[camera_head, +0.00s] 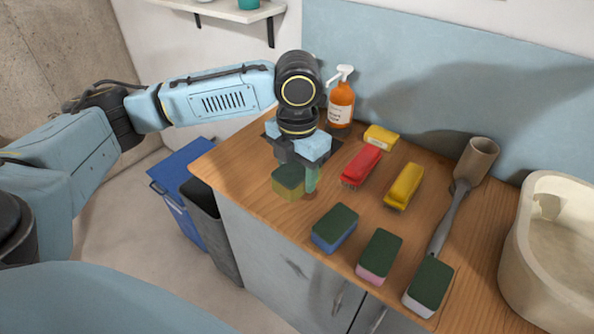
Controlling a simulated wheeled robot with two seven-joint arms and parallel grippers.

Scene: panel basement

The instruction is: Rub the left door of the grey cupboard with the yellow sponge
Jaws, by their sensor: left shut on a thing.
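My left gripper (298,172) points down over the left front part of the wooden worktop. It is shut on the yellow sponge (287,191), which has a dark green top. I cannot tell whether the sponge still touches the worktop. The grey cupboard's left door (262,250) is below the front edge of the worktop, in front of and below the gripper. A dark smudge (295,267) shows on it, and its handle (338,302) is near its right side. The lower part of the door is out of view. My right gripper is not in view.
Blue (334,236), pink (376,263) and white (428,293) sponges line the front edge. Bins (213,230) stand left; a basin (555,245) is right.

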